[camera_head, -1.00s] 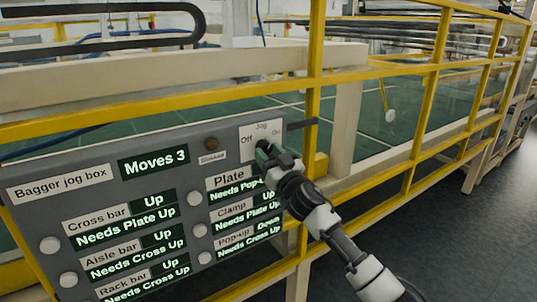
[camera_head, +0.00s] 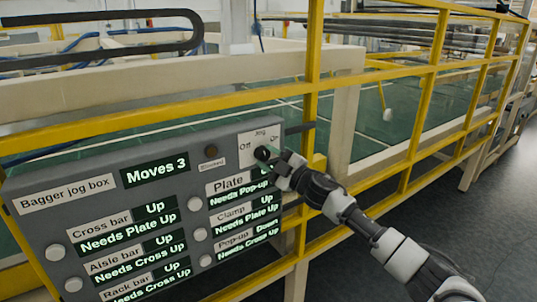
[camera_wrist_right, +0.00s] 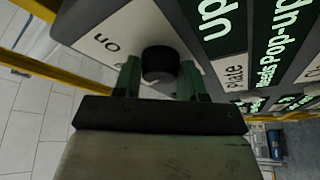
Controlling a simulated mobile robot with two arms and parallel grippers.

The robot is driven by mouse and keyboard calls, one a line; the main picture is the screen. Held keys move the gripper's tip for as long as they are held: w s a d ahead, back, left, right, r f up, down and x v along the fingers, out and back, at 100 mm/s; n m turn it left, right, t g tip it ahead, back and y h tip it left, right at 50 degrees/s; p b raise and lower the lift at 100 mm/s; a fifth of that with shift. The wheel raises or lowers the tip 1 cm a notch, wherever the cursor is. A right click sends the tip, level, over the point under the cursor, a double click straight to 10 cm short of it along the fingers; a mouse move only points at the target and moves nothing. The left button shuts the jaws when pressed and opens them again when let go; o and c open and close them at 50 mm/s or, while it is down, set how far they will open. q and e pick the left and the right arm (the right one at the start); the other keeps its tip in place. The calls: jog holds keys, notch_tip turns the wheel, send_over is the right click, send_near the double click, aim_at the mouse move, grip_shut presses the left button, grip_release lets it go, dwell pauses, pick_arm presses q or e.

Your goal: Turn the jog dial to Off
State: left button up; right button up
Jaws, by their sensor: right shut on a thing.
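The jog dial (camera_head: 262,153) is a small dark round knob on a white plate (camera_head: 247,158) at the upper right of the grey bagger jog box. "Off" is printed left of it and "On" right. My right gripper (camera_head: 270,155) reaches it from the lower right and is shut on it. In the right wrist view the black knob (camera_wrist_right: 160,65) sits between the two green fingertips (camera_wrist_right: 158,78). Which way the knob points cannot be told. My left gripper is not in view.
The jog box (camera_head: 110,178) carries several white buttons and lit displays; the top one (camera_head: 155,170) reads "Moves 3". Yellow rails (camera_head: 312,80) run behind the box and along the right. The dark floor (camera_head: 480,210) at the right is clear.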

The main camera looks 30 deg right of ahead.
jog(key=shift+r+n+g+p, duration=0.1)
jog(key=shift+n+g+p, duration=0.8)
jog(key=shift+n, duration=1.3)
jog(key=o, duration=0.9)
